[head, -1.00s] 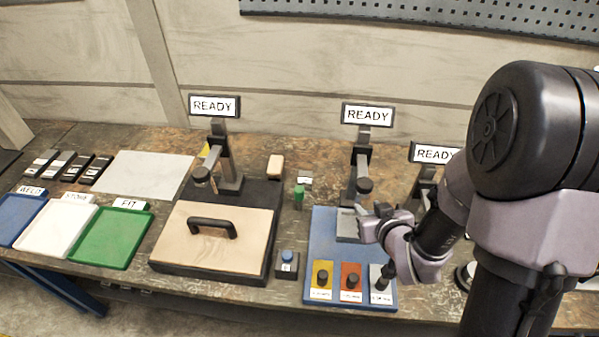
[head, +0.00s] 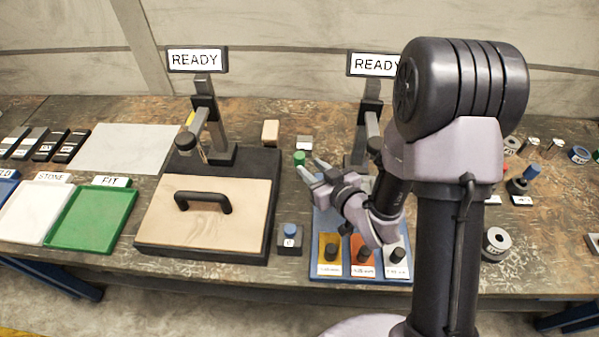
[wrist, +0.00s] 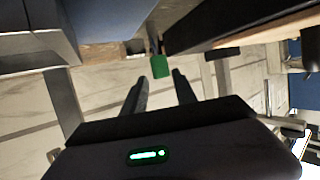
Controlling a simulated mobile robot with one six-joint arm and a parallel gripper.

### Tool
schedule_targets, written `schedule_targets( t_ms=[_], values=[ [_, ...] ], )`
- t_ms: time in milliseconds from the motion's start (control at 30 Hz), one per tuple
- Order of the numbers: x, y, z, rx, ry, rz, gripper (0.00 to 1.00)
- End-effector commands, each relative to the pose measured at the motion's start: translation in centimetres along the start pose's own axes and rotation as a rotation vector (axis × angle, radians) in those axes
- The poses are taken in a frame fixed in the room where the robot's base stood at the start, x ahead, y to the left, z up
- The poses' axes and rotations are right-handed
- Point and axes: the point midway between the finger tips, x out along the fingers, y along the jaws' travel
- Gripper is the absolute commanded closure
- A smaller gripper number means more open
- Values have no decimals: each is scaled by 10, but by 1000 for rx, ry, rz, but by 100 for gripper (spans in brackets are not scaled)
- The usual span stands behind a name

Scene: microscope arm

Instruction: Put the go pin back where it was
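The green pin (head: 299,158), which I take for the go pin, stands on the bench between the wooden-topped fixture and the blue board. My gripper (head: 312,168) is open and empty just right of and nearer than the pin, its fingers pointing toward it. In the wrist view the green pin (wrist: 160,67) shows just beyond and between the two spread fingertips (wrist: 158,77). A small gap seems to remain, but I cannot judge the exact distance. The pin's lower part is hard to make out.
A small white label (head: 304,142) and a tan block (head: 270,132) stand behind the pin. The fixture (head: 262,180) is left, with a blue-button box (head: 290,238) in front. The blue board (head: 322,222) holds black-knobbed yellow, orange and white plates. A READY stand (head: 372,65) rises behind my arm.

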Motion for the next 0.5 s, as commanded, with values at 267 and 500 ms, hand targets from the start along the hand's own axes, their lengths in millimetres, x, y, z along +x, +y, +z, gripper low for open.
schedule_targets(
  t_ms=[267, 500],
  values=[
    [41, 0, -2, -1, 0, 0, 66],
    [84, -2, -2, -2, 1, -1, 66]
  ],
)
